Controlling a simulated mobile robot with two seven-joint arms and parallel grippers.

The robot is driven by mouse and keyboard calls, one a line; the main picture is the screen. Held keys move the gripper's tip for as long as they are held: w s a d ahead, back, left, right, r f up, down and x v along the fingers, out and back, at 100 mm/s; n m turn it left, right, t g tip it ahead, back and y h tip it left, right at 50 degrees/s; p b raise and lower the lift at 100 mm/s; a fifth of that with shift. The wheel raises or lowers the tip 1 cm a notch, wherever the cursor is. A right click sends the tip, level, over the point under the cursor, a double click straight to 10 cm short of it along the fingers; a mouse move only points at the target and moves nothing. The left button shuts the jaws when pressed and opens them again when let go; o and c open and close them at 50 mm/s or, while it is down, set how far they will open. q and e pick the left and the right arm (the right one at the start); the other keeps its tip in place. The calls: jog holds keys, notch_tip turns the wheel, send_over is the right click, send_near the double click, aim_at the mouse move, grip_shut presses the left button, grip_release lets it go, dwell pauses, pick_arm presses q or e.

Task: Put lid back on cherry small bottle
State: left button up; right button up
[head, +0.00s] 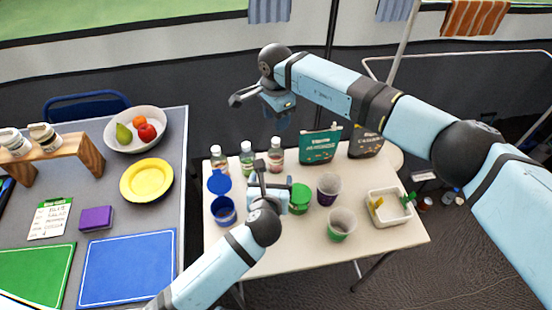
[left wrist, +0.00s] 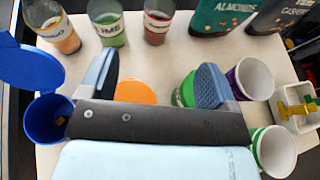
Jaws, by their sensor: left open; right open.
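Three small bottles stand in a row at the back of the cream table. The rightmost, with reddish contents, looks like the cherry small bottle (head: 277,157); it also shows in the left wrist view (left wrist: 157,22), its top cut off by the frame. Its label is not fully readable, and I cannot make out a loose lid for it. My left gripper (head: 274,182) is open and empty in front of the bottles, above an orange disc (left wrist: 135,92) seen between its fingers. My right gripper (head: 256,108) is open and empty, raised behind the bottles.
A lime bottle (head: 247,158) and another bottle (head: 218,160) stand left of it. A blue container (head: 223,210), green jar (head: 300,198), two cups (head: 328,188) (head: 342,223), nut bags (head: 319,146) and a white bin (head: 388,215) surround the gripper. The front table area is clear.

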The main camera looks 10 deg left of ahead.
aim_at(275, 158)
pick_arm(q)
jog(key=x, duration=1.4)
jog(key=shift+s, duration=0.1)
grip_shut()
pick_arm(e)
jog(key=n, duration=0.4)
jog(key=shift+n, duration=0.3)
jog(key=shift+f, duration=4)
